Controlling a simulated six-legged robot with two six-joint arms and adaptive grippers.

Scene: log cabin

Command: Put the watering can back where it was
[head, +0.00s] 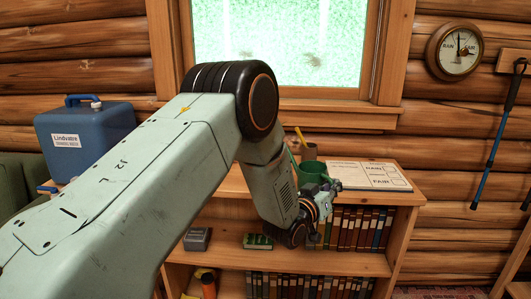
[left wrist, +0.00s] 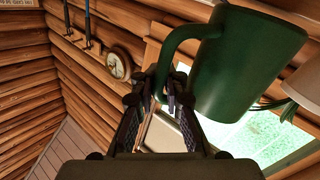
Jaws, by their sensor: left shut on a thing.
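The green watering can (head: 313,171) shows partly behind my left gripper (head: 322,196) in the head view, over the top of the bookcase. In the left wrist view the can (left wrist: 245,65) fills the upper right, and its handle comes down between the fingers of my left gripper (left wrist: 160,95). The gripper is shut on this handle. The head view does not show clearly whether the can's base touches the bookcase top, as my arm hides part of it. My right gripper is in neither view.
The bookcase (head: 405,194) stands below the window. On its top are a brown pot (head: 308,151) with a yellow pencil-like stick and an open paper or calendar (head: 367,176). A blue jug (head: 85,140) stands at the left. A round clock-like dial (head: 455,51) hangs at the right.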

